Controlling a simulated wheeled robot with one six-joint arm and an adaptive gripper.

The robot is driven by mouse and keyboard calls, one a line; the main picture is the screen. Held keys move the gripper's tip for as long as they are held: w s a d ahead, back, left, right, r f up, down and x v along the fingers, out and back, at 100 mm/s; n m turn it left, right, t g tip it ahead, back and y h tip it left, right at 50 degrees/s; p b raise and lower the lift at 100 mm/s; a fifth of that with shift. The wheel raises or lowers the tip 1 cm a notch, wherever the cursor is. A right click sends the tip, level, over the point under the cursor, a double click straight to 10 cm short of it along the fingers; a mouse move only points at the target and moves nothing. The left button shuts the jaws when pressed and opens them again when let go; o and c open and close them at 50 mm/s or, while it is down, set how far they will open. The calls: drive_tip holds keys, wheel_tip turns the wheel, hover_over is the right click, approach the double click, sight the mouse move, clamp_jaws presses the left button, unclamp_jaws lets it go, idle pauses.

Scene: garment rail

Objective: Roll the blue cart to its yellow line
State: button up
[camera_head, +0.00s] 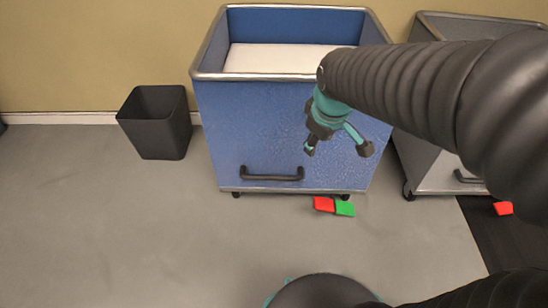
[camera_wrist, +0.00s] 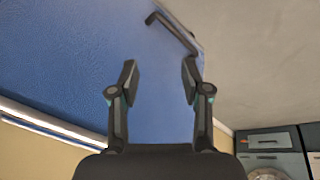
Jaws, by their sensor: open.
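The blue cart (camera_head: 240,125) stands upright against the back wall in the head view, with white material inside it. A black bar handle (camera_head: 272,174) is low on its front face. A red pedal (camera_head: 323,204) and a green pedal (camera_head: 345,208) sit side by side at its lower front edge. My gripper (camera_head: 338,151) is open and empty in front of the cart's face, right of and above the handle. In the wrist view my gripper (camera_wrist: 159,80) faces the blue panel (camera_wrist: 85,65), with the handle (camera_wrist: 172,32) beyond the fingertips. No yellow line shows in either view.
A black bin (camera_head: 155,125) stands left of the cart. A grey cart (camera_head: 425,145) stands close on the right, with a red pedal (camera_head: 503,209) over a dark mat (camera_head: 480,235). The grey floor (camera_head: 120,230) in front is clear. Front-loading machines (camera_wrist: 265,150) show in the wrist view.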

drive_tip(key=w+a+f+n, duration=0.5)
drive_tip(key=w+f, duration=0.1)
drive_tip(key=f, duration=0.2)
drive_tip(key=n+g+b, duration=0.2)
drive_tip(key=n, duration=0.2)
approach(274, 176)
drive_tip(key=f, duration=0.3)
drive_tip(key=f+b, duration=0.1)
drive_tip(key=f, duration=0.2)
drive_tip(key=w+f, duration=0.1)
drive_tip(key=f, duration=0.2)
drive_tip(key=shift+w+a, duration=0.15)
clamp_jaws()
